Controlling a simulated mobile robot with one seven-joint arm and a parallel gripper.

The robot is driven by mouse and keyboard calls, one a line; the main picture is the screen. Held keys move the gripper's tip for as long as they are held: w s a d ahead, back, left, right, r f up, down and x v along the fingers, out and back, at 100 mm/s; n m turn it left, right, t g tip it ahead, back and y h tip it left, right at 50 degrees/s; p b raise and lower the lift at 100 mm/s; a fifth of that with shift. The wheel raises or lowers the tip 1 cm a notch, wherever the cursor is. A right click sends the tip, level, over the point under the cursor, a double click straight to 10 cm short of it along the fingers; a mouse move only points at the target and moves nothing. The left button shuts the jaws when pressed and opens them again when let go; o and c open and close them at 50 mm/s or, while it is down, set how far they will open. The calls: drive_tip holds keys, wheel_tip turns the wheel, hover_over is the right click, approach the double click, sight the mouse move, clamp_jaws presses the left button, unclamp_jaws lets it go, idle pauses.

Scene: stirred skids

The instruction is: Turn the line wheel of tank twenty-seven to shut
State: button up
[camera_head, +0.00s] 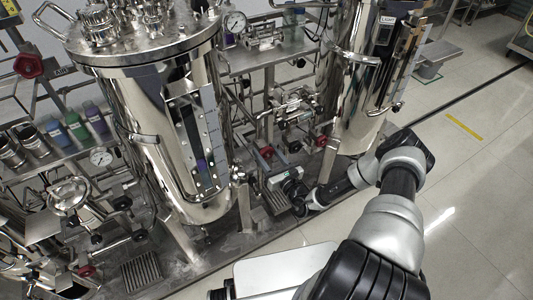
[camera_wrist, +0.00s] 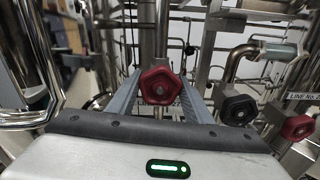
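A red handwheel (camera_wrist: 160,87) is in the middle of the wrist view, between the two grey fingers of my gripper (camera_wrist: 160,98). The fingers are spread, one on each side of the wheel. I cannot tell whether they touch it. A second red handwheel (camera_wrist: 297,127) is at the right edge, beside a white label (camera_wrist: 306,96) reading "LINE No. 2", cut off by the frame. In the head view my gripper (camera_head: 279,180) is low between two steel tanks, near a small red wheel (camera_head: 267,152). No tank number is readable.
A black handwheel (camera_wrist: 238,108) stands just right of my fingers, below a bent pipe. The left tank (camera_head: 160,130) and right tank (camera_head: 355,85) flank the piping. Bottles (camera_head: 76,125) and gauges are at the left. The tiled floor (camera_head: 470,190) is open at the right.

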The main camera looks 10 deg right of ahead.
drive_tip(key=shift+m, duration=0.5)
drive_tip(key=m, duration=0.3)
drive_tip(key=shift+m, duration=0.4)
drive_tip(key=m, duration=0.3)
drive_tip(key=shift+m, duration=0.3)
drive_tip(key=m, duration=0.4)
drive_tip(key=shift+m+b, duration=0.3)
drive_tip(key=shift+b, duration=0.1)
drive_tip(key=shift+m, duration=2)
drive_tip(key=o, duration=1)
drive_tip(key=p+v, duration=0.1)
drive_tip(key=v, duration=1.6)
drive_tip(key=shift+s, duration=0.2)
